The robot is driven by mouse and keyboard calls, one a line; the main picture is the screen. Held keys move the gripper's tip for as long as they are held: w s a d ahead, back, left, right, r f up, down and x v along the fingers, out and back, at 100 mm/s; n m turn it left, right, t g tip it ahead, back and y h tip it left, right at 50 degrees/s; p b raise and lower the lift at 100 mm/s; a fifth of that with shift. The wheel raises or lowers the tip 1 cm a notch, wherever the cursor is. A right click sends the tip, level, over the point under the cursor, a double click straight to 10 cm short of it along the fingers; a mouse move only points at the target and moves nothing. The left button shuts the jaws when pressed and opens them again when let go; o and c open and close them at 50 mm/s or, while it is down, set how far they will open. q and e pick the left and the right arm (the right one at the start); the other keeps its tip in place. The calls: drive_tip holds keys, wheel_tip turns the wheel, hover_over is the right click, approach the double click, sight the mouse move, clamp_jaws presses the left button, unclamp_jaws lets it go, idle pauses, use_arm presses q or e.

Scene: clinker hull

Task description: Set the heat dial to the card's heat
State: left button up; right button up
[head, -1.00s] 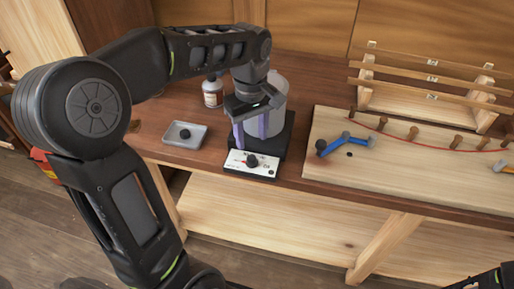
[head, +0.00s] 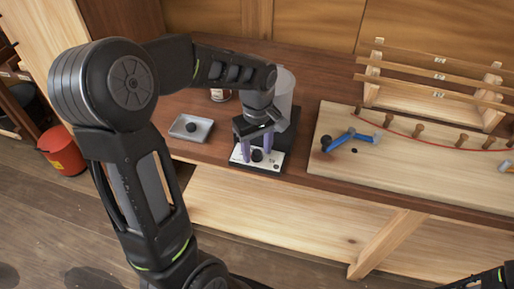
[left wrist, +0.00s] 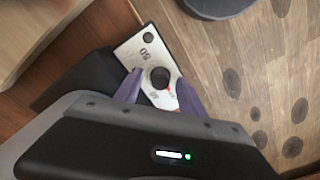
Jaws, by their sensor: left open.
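The heat dial (head: 257,156) is a small black knob on the white front panel (head: 275,163) of a dark heater on the bench. In the left wrist view the dial (left wrist: 160,77) has a red mark by its edge, and the printed number reads 50. My left gripper (head: 256,151) is open, pointing down over the panel. Its two purple fingers stand on either side of the dial; I cannot tell whether they touch it. I cannot make out a card with a heat value. Only a bit of my right arm shows at the bottom right corner.
A pale board (head: 400,170) with pegs and a blue tool (head: 345,139) is at the right.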

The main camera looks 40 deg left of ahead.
use_arm(q)
clamp_jaws()
idle(0.5)
